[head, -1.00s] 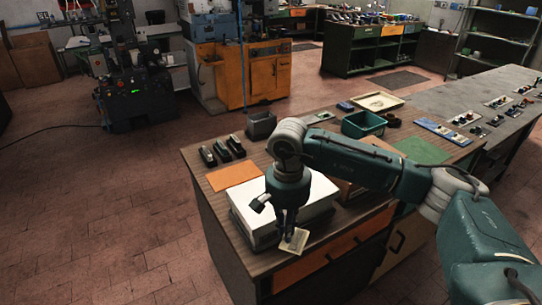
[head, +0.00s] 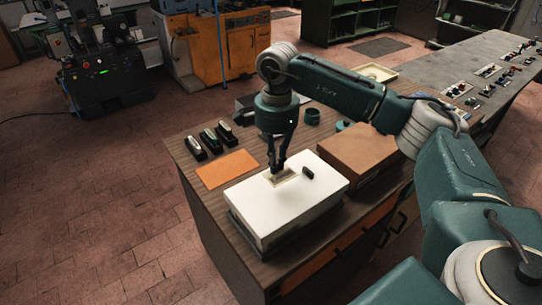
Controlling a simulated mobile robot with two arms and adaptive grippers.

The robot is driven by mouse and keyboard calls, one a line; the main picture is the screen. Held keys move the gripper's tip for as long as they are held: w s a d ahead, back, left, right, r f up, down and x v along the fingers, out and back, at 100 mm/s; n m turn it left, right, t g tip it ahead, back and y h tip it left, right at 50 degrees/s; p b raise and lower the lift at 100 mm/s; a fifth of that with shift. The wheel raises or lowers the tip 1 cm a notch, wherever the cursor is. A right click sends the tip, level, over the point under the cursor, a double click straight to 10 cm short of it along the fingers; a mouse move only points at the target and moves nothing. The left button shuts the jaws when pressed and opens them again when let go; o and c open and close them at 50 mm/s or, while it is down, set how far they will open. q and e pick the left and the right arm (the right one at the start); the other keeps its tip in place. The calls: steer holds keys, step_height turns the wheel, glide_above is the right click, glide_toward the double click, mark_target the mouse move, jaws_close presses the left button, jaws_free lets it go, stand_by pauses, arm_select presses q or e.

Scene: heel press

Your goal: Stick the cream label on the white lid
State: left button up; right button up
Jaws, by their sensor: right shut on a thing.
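The white lid (head: 262,210) tops a box with a dark lower part, near the front left of the bench. My right gripper (head: 276,170) points down over the back half of the lid, shut on the cream label (head: 285,180). The label lies nearly flat at the lid's top face. I cannot tell whether it touches all over, and the fingers hide part of it. A small dark piece (head: 308,172) shows over the lid, right of the label. My left gripper is not in view.
An orange sheet (head: 227,169) lies left of the lid, with several dark stamp-like blocks (head: 210,140) behind it. A brown box (head: 358,152) stands close on the right. The wooden bench top (head: 185,150) is bare at its left edge.

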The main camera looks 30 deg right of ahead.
mark_target(276, 177)
steer(key=shift+s+f+b, duration=0.15)
steer(key=shift+f+b, duration=0.25)
steer(key=shift+f, duration=0.25)
steer(key=shift+s+f+b, duration=0.15)
steer(key=shift+f+b, duration=0.2)
steer(key=shift+f, duration=0.25)
steer(key=shift+w+f+b, duration=0.15)
steer(key=shift+f+b, duration=0.15)
steer(key=shift+f, duration=0.25)
steer(key=shift+w+f+b, duration=0.15)
steer(key=shift+f+b, duration=0.1)
steer(key=shift+f, duration=0.3)
steer(key=shift+s+f+b, duration=0.1)
steer(key=shift+f+b, duration=0.35)
steer(key=shift+f, duration=0.05)
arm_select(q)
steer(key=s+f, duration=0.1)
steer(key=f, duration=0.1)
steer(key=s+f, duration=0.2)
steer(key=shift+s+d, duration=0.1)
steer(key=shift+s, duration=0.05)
arm_select(e)
steer(key=shift+f, duration=0.1)
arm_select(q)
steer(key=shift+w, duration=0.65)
